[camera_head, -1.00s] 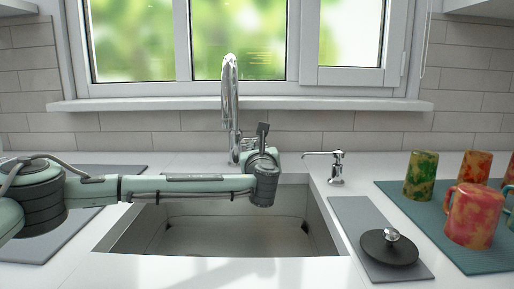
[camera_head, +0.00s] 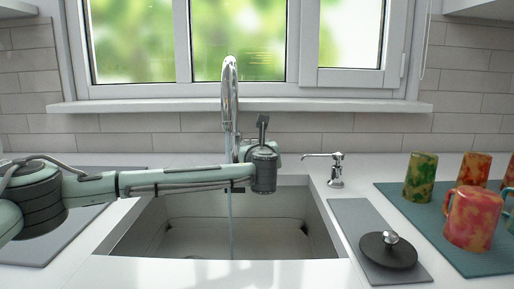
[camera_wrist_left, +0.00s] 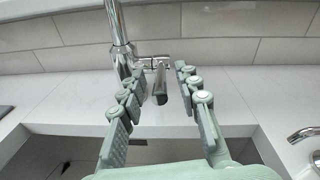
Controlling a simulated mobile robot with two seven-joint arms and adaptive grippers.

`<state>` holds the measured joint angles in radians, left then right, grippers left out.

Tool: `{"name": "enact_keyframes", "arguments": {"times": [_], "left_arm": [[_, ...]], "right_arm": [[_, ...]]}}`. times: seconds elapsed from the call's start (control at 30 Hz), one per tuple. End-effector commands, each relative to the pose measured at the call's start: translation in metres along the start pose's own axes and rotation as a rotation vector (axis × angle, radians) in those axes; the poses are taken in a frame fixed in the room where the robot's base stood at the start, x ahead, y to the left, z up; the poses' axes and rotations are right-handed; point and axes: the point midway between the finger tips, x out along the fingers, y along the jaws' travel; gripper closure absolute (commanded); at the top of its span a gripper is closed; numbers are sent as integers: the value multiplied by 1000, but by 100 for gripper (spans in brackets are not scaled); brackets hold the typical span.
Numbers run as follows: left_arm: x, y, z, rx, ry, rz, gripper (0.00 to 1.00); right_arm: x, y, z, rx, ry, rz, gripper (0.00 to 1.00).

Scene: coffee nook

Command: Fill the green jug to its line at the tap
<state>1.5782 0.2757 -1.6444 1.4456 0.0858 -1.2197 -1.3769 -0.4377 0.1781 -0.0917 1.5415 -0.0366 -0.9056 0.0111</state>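The chrome tap (camera_head: 230,95) stands behind the sink (camera_head: 325,225). A thin stream of water (camera_head: 229,225) runs from it into the basin. In the left wrist view, the tap's body (camera_wrist_left: 120,30) and its lever (camera_wrist_left: 159,85) show. My left gripper (camera_wrist_left: 160,72) is open, its fingers apart on either side of the lever; I cannot tell whether either touches it. I see no jug that I can make out; the visible basin looks empty. My right gripper is out of view.
A soap dispenser (camera_head: 336,170) stands right of the sink. A grey mat (camera_head: 345,210) holds a black disc with a knob (camera_head: 389,250). A teal mat (camera_head: 408,205) holds several mottled mugs, one green (camera_head: 421,177) and one red-orange (camera_head: 470,217). The front counter is clear.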

Motion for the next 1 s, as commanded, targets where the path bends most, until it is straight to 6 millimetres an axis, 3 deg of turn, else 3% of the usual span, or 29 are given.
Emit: {"name": "enact_keyframes", "arguments": {"times": [0.17, 0.6, 0.8, 1.0], "left_arm": [[-17, 0, -1, 0, 1, -2, 68], [-103, 0, 0, 0, 0, -2, 68], [-118, 0, 0, 0, 0, 0, 68], [-120, 0, 0, 0, 0, 1, 68]], "right_arm": [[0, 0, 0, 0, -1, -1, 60], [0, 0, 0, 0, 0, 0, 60], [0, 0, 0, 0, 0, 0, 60], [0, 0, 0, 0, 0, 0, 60]]}}
